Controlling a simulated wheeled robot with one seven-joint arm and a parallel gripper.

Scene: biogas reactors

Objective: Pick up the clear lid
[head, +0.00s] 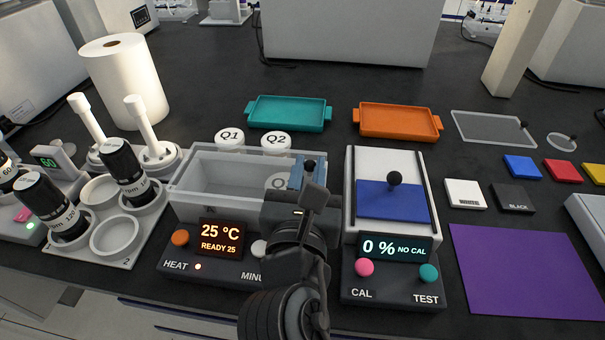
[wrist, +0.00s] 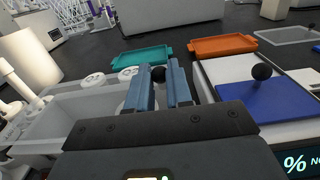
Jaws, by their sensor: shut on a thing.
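My gripper (head: 309,172) is over the right end of the clear-walled bath (head: 185,208), its blue fingers shut on a black round knob (wrist: 158,74). The knob seems to belong to a clear pane over the bath, but my gripper and arm hide its base, so I cannot tell for sure. A pale disc marked Q (head: 279,183) shows inside the bath. Another clear rectangular lid (head: 485,127) with a black knob near its right end lies flat at the back right. A small round clear lid (head: 561,142) lies beside it.
White discs Q1 (head: 230,138) and Q2 (head: 276,141) sit behind the bath. The teal tray (head: 288,125) and orange tray (head: 398,133) lie farther back. A tester with a blue plate and black knob (head: 395,178) stands close on the right. Black-topped bottles (head: 128,175) stand left.

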